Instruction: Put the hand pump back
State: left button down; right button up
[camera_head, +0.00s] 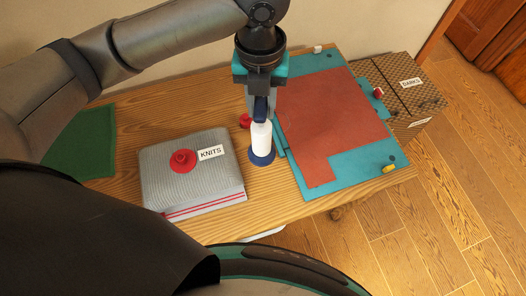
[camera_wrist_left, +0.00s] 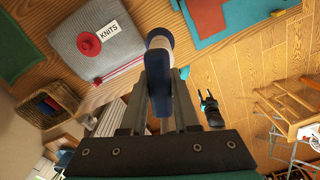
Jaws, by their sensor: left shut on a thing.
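The hand pump is a white cylinder (camera_head: 261,137) with a dark blue foot and blue handle. My left gripper (camera_head: 260,108) is shut on its upper, blue part and holds it upright over the wooden table, between the grey bundle and the teal mat. I cannot tell whether the foot touches the table. In the left wrist view the pump (camera_wrist_left: 160,42) points away between the fingers. The grey folded bundle (camera_head: 195,185) is labelled KNITS and has a red round cap (camera_head: 183,160) on top.
A teal mat (camera_head: 355,182) with a rust-red sheet (camera_head: 330,115) lies right of the pump. A small red piece (camera_head: 244,121) is just behind the pump. A patterned box labelled DARKS (camera_head: 410,98) stands at the right. A green cloth (camera_head: 85,140) lies at the left.

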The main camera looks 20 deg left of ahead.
aim_at(261, 126)
pick_arm(q)
notch_tip(261, 126, down, 15)
jog(key=shift+f+b, duration=0.1)
jog(key=shift+b, duration=0.45)
jog(key=shift+f, duration=0.1)
jog(key=c, duration=0.7)
grip_release()
jog(key=shift+f, duration=0.1)
jog(key=shift+o, duration=0.2)
notch_tip(261, 126, up, 12)
jog(key=shift+r+p, duration=0.2)
jog(key=shift+p, duration=0.15)
